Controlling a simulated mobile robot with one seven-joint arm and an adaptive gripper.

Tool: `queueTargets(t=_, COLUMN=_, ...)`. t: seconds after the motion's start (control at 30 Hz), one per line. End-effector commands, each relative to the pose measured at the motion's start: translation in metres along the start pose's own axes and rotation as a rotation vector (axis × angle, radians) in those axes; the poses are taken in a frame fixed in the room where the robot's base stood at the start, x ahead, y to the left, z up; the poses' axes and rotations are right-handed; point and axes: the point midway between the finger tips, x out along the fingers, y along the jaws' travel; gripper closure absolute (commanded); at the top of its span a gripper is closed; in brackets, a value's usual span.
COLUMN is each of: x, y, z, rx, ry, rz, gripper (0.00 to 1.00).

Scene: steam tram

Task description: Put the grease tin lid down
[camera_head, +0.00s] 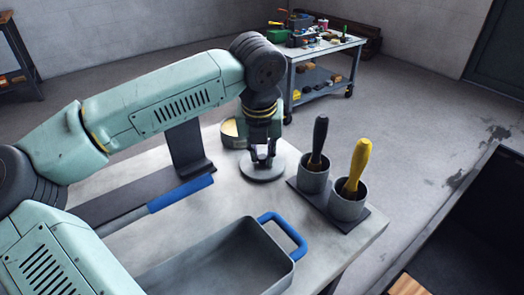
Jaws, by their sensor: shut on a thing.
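The grease tin lid (252,174) is a round grey disc at the far part of the workbench (220,195). My gripper (262,163) points down over its middle and is shut on it, apparently by a small knob that the fingers mostly hide. The lid is level and at or very close to the bench top; I cannot tell whether it touches. The open grease tin (231,130), with yellow showing inside, stands just behind and left of the lid, partly hidden by my gripper.
Right of the lid, two grey cups hold a black-handled brush (319,137) and a yellow-handled brush (358,165) on a dark base. A grey tray (215,262) with a blue handle is in front. A dark bracket (186,147) stands left. A loaded trolley (320,75) stands behind.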

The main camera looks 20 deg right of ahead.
Motion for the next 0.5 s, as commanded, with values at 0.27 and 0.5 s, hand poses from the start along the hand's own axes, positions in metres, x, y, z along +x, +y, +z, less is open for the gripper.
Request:
queueTargets(t=0.27, x=0.0025, y=0.0001, z=-0.0006, rx=0.000, ry=0.000, rz=0.000, gripper=0.76)
queueTargets(t=0.5, x=0.0025, y=0.0000, z=-0.0007, rx=0.000, ry=0.000, rz=0.000, gripper=0.61)
